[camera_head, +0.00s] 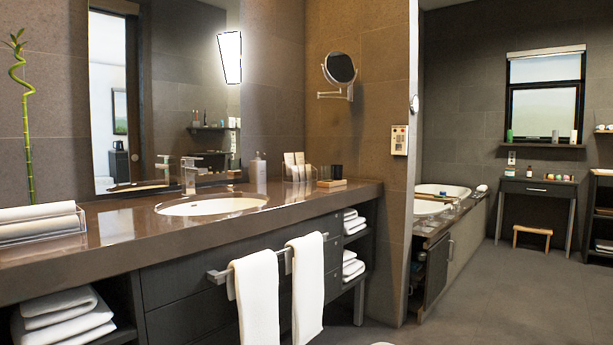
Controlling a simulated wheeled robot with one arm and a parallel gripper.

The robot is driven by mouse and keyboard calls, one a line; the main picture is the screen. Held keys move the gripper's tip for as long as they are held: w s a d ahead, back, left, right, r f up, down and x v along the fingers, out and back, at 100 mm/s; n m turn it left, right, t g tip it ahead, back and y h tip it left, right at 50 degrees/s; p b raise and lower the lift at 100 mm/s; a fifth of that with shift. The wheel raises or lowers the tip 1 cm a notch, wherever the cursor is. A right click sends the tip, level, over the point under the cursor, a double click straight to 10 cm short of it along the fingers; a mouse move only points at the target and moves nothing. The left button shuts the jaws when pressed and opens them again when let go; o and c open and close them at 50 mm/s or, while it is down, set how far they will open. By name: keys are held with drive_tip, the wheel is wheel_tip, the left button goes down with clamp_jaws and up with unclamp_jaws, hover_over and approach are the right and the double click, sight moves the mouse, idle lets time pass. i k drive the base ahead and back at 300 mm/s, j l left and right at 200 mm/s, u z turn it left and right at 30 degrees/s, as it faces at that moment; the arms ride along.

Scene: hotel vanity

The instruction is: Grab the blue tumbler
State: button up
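I cannot make out a blue tumbler for certain in the head view. The vanity counter (110,245) runs along the left wall. On it are a clear holder (297,174) with cards or packets, a pale soap bottle (258,168) and a small dark cup-like item (337,172) by a wooden tray (331,185). A small bottle with a bluish top (555,136) stands on the far window shelf, too small to identify. My gripper is not in view.
The white sink (212,205) is set in the counter. Two white towels (256,300) hang from a bar in front. A bathtub (441,190), a dark desk (537,190) and a wooden stool (532,234) stand farther back. Grey floor (500,290) is open at right.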

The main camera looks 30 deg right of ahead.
sight(338, 169)
drive_tip(key=z, duration=1)
drive_tip(key=i+l, duration=0.1)
drive_tip(key=i, duration=0.3)
drive_tip(key=i+l, duration=0.1)
drive_tip(key=i, duration=0.35)
